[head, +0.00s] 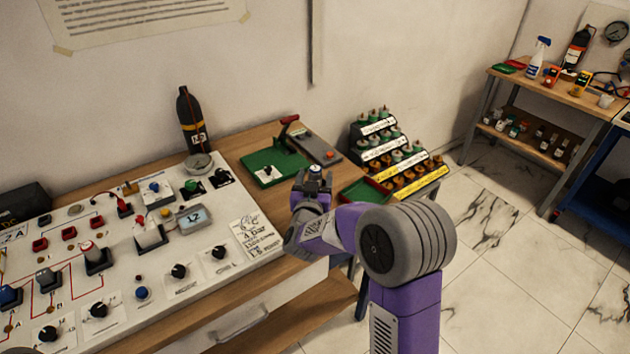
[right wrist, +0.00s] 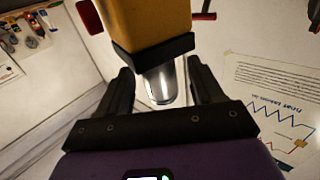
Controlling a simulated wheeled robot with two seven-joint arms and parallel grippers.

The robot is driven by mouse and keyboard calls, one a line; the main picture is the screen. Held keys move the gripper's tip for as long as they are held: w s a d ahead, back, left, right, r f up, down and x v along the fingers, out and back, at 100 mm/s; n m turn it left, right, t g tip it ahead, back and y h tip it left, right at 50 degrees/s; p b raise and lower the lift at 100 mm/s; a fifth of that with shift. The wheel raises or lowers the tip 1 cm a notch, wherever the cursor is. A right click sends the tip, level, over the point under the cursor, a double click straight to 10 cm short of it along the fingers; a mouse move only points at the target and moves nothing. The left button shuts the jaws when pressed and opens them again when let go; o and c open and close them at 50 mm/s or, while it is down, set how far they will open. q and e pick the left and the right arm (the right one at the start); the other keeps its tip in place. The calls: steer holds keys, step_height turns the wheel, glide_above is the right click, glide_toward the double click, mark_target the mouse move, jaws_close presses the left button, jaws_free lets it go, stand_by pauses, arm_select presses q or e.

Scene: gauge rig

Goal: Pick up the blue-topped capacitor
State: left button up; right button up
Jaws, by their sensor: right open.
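My right gripper (head: 314,181) is above the right end of the bench, close to the green board, with its fingers pointing up in the head view. A small grey piece with a pale, bluish top (head: 315,169) shows at its fingertips; I cannot tell for sure that it is the blue-topped capacitor. In the right wrist view the gripper (right wrist: 160,72) is open. A shiny silver cylinder (right wrist: 160,86) shows between its fingers, under a dark collar and an orange-yellow block (right wrist: 150,22). No blue top shows there. My left gripper is out of view.
The control panel (head: 190,286) with knobs and switches fills the bench's left side. A green board (head: 262,160), a stepped rack (head: 372,128) of parts and a red-green tray (head: 362,190) are nearby. A black bottle (head: 190,115) stands behind.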

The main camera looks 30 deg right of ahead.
steer(key=shift+w+d, duration=0.35)
steer(key=shift+w, duration=0.1)
steer(key=shift+r, duration=0.1)
steer(key=c, duration=1)
